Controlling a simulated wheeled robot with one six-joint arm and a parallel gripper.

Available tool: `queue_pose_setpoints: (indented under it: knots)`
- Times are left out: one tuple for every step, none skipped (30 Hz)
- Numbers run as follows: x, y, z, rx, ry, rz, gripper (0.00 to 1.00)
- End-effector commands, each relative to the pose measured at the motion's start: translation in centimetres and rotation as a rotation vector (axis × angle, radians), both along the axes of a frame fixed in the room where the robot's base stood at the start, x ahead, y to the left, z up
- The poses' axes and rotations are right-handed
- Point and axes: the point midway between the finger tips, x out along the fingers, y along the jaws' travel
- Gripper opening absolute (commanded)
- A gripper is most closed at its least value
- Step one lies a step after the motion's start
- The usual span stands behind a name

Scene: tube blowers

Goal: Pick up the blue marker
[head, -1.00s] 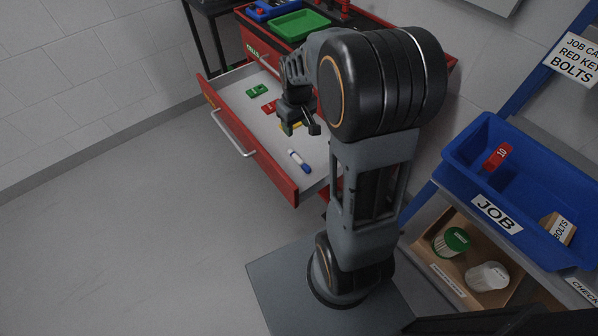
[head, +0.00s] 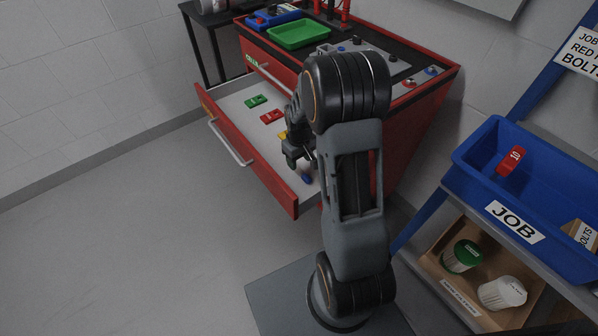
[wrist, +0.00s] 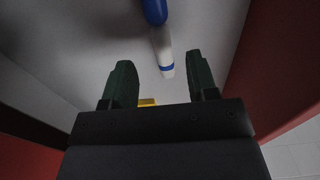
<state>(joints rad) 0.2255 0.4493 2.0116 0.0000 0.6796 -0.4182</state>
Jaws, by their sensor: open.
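The blue marker (head: 306,178) lies in the open red drawer (head: 290,201), near its front right corner; in the head view only its blue end shows past my gripper. In the wrist view the marker (wrist: 163,50) has a blue cap, a white body and a blue band, and lies ahead of the jaws, its near end about level with the fingertips. My gripper (head: 302,165) is over the drawer, close to the marker. In the wrist view its two fingers (wrist: 160,75) are apart, with nothing held between them.
The drawer walls stand close on both sides of the gripper. A blue JOB bin (head: 480,168) is at the right, above a cardboard box (head: 440,262) with containers.

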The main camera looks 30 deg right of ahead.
Motion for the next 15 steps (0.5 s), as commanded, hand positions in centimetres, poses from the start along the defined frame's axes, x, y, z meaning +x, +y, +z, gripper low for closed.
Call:
queue_pose_setpoints:
  knots:
    - [-0.1, 0.1, -0.6, 0.001, 0.002, 0.000, 0.53]
    - [-0.1, 0.1, -1.0, 0.000, 0.003, 0.000, 0.53]
    - [-0.1, 0.1, -1.5, 0.000, 0.003, 0.000, 0.53]
    - [-0.1, 0.1, -1.9, 0.000, 0.003, 0.000, 0.53]
    - [-0.1, 0.2, -2.3, 0.000, 0.003, 0.000, 0.53]
    - [-0.1, 0.2, -2.9, 0.001, 0.004, 0.000, 0.53]
    - [-0.1, 0.2, -3.3, 0.001, 0.004, 0.000, 0.53]
    - [-0.1, 0.2, -3.8, 0.001, 0.003, 0.000, 0.53]
    - [-0.1, 0.2, -4.2, 0.000, 0.003, 0.000, 0.53]
    - [-0.1, 0.2, -4.5, 0.000, 0.003, 0.000, 0.53]
    - [-0.1, 0.2, -4.7, 0.000, 0.003, 0.000, 0.53]
    - [0.0, 0.2, -4.8, 0.001, 0.002, 0.000, 0.53]
    - [0.0, 0.2, -4.9, 0.001, 0.001, 0.000, 0.53]
    - [0.0, 0.2, -4.9, 0.000, 0.001, 0.000, 0.53]
    - [0.0, 0.2, -4.8, 0.000, 0.001, 0.000, 0.53]
